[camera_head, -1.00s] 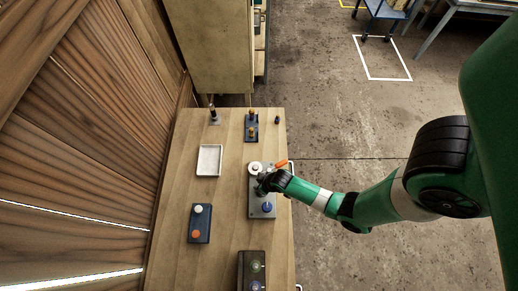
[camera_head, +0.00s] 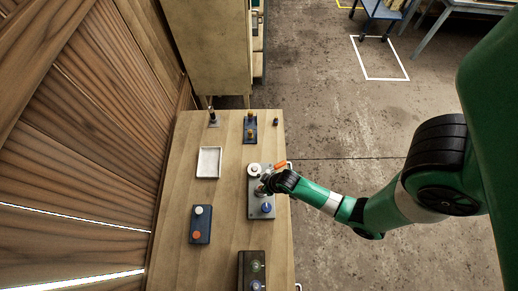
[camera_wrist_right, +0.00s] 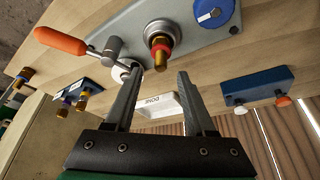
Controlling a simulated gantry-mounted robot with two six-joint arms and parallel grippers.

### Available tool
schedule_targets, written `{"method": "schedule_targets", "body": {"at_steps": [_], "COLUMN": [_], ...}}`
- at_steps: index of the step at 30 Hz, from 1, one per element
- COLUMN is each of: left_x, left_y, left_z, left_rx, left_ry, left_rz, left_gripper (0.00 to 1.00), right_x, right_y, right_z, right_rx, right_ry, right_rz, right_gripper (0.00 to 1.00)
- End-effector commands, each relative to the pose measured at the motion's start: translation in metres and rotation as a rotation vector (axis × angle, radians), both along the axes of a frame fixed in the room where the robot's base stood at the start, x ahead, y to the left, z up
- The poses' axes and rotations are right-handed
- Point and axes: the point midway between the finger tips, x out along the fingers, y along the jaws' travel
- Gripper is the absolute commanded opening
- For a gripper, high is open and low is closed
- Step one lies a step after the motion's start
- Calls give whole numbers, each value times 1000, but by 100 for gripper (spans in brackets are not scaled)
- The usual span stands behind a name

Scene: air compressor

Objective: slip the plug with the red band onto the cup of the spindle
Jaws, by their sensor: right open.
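The plug with the red band (camera_wrist_right: 160,48) is brass-coloured and stands on the grey plate in the right wrist view. Its base meets a round pale collar, which looks like the cup of the spindle (camera_wrist_right: 157,28); how deeply it sits I cannot tell. My right gripper (camera_wrist_right: 160,72) is open, with its fingertips just short of the plug and nothing between them. In the head view my right gripper (camera_head: 264,184) is over the middle of the grey plate (camera_head: 256,213) and hides the plug. My left gripper is not in view.
An orange-handled lever (camera_wrist_right: 62,40) projects beside the plug, near a white disc (camera_head: 253,169). A blue knob (camera_head: 266,208) is at the plate's other end. A white tray (camera_head: 208,162), a dark block with white and orange knobs (camera_head: 199,224) and a block with brass pieces (camera_head: 250,128) stand apart.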

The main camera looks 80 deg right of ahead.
Motion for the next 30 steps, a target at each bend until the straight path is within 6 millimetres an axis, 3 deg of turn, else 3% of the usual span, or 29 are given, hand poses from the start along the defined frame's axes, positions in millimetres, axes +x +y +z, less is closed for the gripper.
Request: {"method": "schedule_targets", "body": {"at_steps": [1, 3, 9, 30], "left_x": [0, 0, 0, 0], "left_y": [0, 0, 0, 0], "left_z": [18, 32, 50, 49], "left_rx": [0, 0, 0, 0], "left_ry": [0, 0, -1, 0], "left_rz": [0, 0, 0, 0], "left_gripper": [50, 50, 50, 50], "right_x": [-5, -10, -21, -22], "right_y": [2, 4, 8, 8], "right_z": [21, 35, 56, 56], "right_rx": [0, 0, -1, -1], "right_ry": [-1, 1, -2, -3], "right_rz": [0, 0, 0, 0], "right_gripper": [55, 55, 55, 55]}}
